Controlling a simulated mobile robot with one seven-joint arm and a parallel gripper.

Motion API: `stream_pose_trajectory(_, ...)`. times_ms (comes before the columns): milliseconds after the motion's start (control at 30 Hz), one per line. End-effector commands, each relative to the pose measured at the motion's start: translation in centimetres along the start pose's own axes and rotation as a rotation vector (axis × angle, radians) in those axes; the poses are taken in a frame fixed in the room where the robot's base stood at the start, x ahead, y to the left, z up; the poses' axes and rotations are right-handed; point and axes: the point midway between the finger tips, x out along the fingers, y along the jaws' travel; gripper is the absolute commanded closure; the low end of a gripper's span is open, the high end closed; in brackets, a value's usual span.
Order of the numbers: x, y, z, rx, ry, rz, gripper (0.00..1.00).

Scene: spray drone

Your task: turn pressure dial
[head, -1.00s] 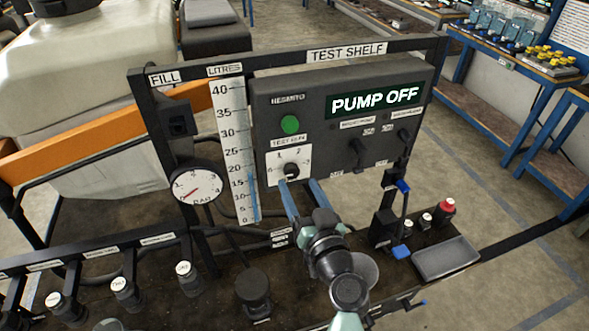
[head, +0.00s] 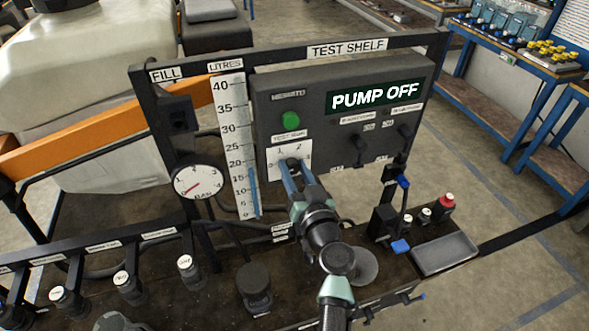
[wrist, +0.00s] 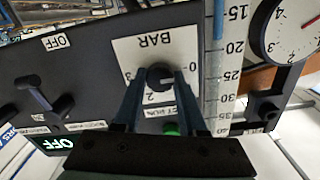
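The pressure dial is a small dark knob (wrist: 160,76) on a white scale plate marked BAR in the wrist view. In the head view the plate (head: 272,162) sits low on the left of the dark control panel. My gripper (head: 293,164) is at the dial, its two blue-grey fingers apart. In the wrist view my gripper (wrist: 161,84) has one finger on each side of the knob, with the tips close to it. I cannot tell whether they touch it. The fingers partly cover the dial in the head view.
The panel has a green button (head: 291,120), a PUMP OFF display (head: 375,96) and switches (head: 360,148) to the right. A round gauge (head: 199,181) and a litre scale (head: 233,140) stand left. Below are a dark knob (head: 255,287) and a grey tray (head: 444,254).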

Motion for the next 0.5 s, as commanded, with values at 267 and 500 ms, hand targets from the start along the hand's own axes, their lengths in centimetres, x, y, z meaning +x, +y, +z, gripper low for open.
stream_pose_trajectory(267,-0.02,0.02,0.01,0.0,0.0,0.0,1.0)
stream_pose_trajectory(500,-0.03,0.05,0.1,0.035,0.0,0.001,1.0)
